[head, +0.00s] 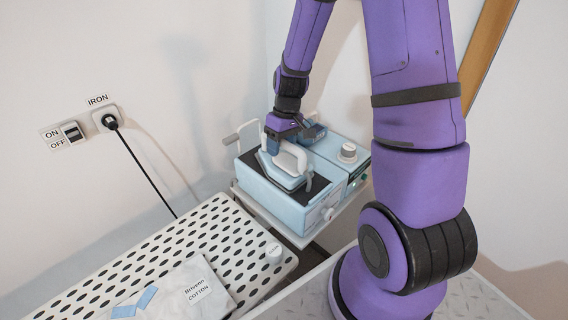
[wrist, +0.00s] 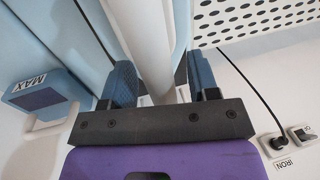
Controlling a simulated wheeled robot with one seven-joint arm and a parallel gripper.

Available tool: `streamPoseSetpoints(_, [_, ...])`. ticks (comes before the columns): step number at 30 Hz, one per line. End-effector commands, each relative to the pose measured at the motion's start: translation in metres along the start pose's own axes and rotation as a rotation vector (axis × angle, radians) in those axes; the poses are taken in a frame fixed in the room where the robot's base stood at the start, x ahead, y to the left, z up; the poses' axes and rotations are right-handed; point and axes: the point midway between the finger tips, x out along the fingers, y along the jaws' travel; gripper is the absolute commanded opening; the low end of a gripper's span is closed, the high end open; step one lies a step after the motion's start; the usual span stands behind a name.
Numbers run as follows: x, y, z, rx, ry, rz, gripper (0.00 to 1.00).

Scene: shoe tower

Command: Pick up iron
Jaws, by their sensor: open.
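The iron (head: 286,171) is light blue with a white handle. It rests on a dark pad on top of a light blue box-shaped station (head: 258,186). My gripper (head: 286,132) is at the iron's handle from above. In the wrist view the white handle (wrist: 153,45) runs between the two blue fingers of my gripper (wrist: 163,82). The jaws are open, with a finger on each side of the handle. Part of the handle is hidden by my gripper in the head view.
A white perforated ironing board (head: 175,248) stands at the left front, with a cloth labelled cotton (head: 180,290) on it. A plug labelled iron (head: 107,118) with a black cord and an on/off switch (head: 72,131) are on the wall.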

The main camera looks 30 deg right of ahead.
Motion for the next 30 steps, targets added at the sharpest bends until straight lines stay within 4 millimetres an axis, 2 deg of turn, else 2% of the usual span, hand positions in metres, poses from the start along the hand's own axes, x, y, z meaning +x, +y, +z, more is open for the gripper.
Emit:
streamPoseSetpoints(5, [0.0001, 0.0, 0.0, 0.0, 0.0, 0.0, 0.55])
streamPoseSetpoints(8, [0.0, 0.0, 0.0, 0.0, 0.0, 0.0, 0.36])
streamPoseSetpoints(12, [0.0, 0.0001, 0.0, 0.0, 0.0, 0.0, 0.04])
streamPoseSetpoints(13, [0.0, 0.0001, 0.0, 0.0, 0.0, 0.0, 0.0])
streamPoseSetpoints(30, [-0.0001, 0.0004, 0.0, 0.001, 0.0, 0.001, 0.0])
